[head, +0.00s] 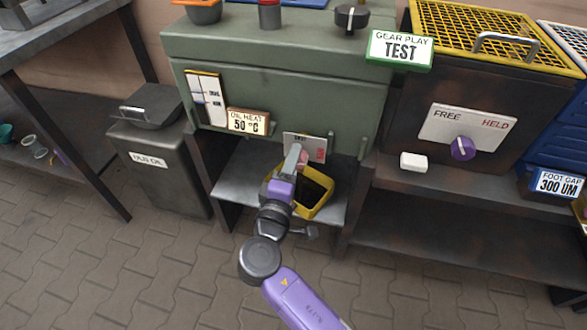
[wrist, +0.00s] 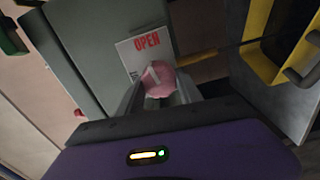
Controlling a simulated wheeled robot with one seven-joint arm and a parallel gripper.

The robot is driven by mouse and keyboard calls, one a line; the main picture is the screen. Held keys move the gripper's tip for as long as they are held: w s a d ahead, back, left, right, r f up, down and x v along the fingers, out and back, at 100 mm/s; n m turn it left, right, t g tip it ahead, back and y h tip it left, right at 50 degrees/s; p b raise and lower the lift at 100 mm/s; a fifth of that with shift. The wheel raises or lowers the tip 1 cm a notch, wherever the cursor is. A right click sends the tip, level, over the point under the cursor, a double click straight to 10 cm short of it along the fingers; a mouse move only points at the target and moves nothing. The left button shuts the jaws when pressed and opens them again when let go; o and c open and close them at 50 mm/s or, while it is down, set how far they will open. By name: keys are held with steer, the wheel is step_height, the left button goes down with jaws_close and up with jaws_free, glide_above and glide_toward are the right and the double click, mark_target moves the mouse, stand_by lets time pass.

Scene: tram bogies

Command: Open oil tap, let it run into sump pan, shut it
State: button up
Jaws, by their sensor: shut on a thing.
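The oil tap's pink knob (wrist: 158,80) sits on a white plate (head: 318,143) on the green housing. My gripper (head: 297,160) is shut on the knob, one finger on each side in the wrist view (wrist: 160,97). The knob's pale mark points roughly towards the red word OPEN (wrist: 146,40). An amber streak (wrist: 200,57), which looks like running oil, leads from beside the knob towards the sump pan. The yellow sump pan (head: 323,209) stands on the shelf below the tap, dark inside. It also shows in the wrist view (wrist: 258,50). My gripper hides part of it.
A grey OLD OIL bin (head: 160,180) stands at left. The green housing (head: 260,65) carries an OIL HEAT 50 °C sign (head: 248,121). At right are a FREE/HELD dial (head: 463,148) and a white block (head: 413,162). The paved floor in front is clear.

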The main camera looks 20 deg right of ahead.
steer(key=shift+f+m+b, duration=0.1)
steer(key=shift+m+b, duration=0.7)
steer(key=shift+m, duration=0.3)
steer(key=o, duration=1.4)
steer(key=shift+c, duration=0.2)
steer(key=shift+s, duration=0.1)
steer(key=p+v, duration=0.1)
steer(key=v, duration=0.6)
steer(key=shift+s+a, duration=0.25)
